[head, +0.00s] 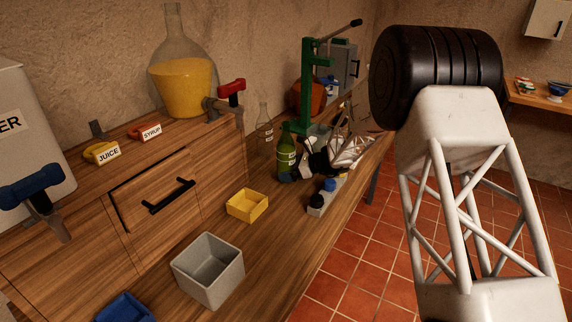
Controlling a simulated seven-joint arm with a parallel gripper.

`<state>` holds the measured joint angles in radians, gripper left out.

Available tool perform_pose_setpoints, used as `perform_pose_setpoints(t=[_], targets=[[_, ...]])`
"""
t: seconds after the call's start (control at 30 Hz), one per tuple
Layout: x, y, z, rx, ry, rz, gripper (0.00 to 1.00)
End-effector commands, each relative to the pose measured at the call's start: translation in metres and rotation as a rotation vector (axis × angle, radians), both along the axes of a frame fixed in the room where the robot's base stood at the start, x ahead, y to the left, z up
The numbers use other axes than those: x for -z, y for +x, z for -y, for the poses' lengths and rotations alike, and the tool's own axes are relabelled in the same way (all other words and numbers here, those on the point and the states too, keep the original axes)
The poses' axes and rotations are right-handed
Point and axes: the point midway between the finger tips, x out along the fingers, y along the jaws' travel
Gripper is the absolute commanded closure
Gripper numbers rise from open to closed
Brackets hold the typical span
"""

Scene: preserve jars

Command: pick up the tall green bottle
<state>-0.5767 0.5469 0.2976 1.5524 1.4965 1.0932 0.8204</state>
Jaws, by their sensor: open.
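The tall green bottle (286,153) stands upright on the wooden counter, in front of the green lever press, with a pale label low on its side. My gripper (304,157) is just to the right of the bottle, with its dark fingers pointing left at it. The gripper is open. It is small and partly dark in this view, so I cannot tell whether its fingers are beside the bottle or partly around it, or whether they touch it.
A clear bottle (265,124) stands behind left of the green one. The green press (306,90) rises behind. A grey block with blue caps (318,204) sits in front of my gripper. Yellow (247,207) and grey (208,270) bins stand nearer, with bare counter between.

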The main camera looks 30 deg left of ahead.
Motion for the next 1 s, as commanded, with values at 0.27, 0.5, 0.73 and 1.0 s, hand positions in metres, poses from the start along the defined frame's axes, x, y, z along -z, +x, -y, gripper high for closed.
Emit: perform_pose_setpoints(t=[0.27, 0.5, 0.73, 1.0], targets=[[0.0001, 0.0000, 0.0002, 0.000, 0.000, 0.000, 0.03], [0.0002, 0.0000, 0.0003, 0.000, 0.000, 0.000, 0.40], [-0.0016, 0.0005, 0.0000, 0.000, 0.002, 0.002, 0.65], [-0.0036, 0.0006, -0.0001, 0.000, 0.002, 0.002, 0.65]])
